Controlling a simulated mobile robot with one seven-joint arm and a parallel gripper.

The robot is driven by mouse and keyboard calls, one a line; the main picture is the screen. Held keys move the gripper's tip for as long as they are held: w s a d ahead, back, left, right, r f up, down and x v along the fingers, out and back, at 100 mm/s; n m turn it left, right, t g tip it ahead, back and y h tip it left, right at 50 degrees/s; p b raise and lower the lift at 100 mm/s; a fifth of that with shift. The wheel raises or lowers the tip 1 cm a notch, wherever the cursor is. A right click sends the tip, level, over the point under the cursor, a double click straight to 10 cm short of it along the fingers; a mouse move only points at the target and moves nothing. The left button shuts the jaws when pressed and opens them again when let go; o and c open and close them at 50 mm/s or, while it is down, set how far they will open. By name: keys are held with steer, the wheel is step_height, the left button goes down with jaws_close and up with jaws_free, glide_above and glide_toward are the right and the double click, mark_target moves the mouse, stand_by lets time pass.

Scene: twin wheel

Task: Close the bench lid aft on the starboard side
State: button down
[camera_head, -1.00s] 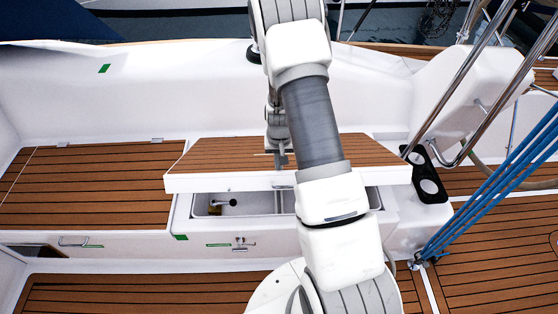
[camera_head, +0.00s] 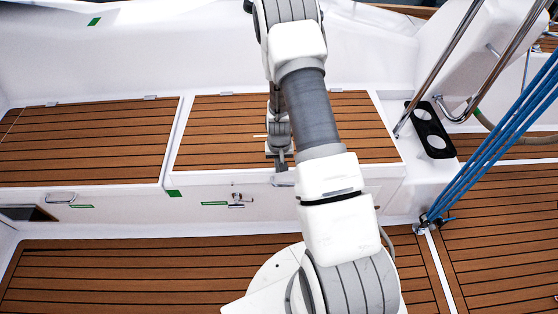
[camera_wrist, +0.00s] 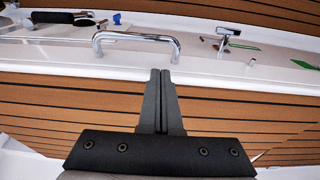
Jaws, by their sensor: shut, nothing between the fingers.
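The bench lid (camera_head: 220,135), white with teak slats, lies flat and flush on the bench in the head view. No gap shows along its front edge, though my arm covers part of it. My gripper (camera_head: 281,165) is over the lid's front part, near its front edge. In the wrist view my gripper (camera_wrist: 161,75) is shut and empty, its fingers side by side over the teak slats. A chrome handle (camera_wrist: 137,42) stands just beyond the fingertips. I cannot tell whether the fingertips touch the lid.
A second teak-topped bench lid (camera_head: 85,140) lies to the left. A latch (camera_head: 237,200) is on the bench front. To the right are a black cup holder (camera_head: 432,135), steel rails (camera_head: 440,65) and blue ropes (camera_head: 490,150). Teak floor (camera_head: 130,275) lies in front.

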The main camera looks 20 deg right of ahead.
step_height(320, 180, down, 8)
steer(key=b, duration=0.4)
steer(key=shift+s+a+f, duration=0.15)
steer(key=shift+s, duration=0.2)
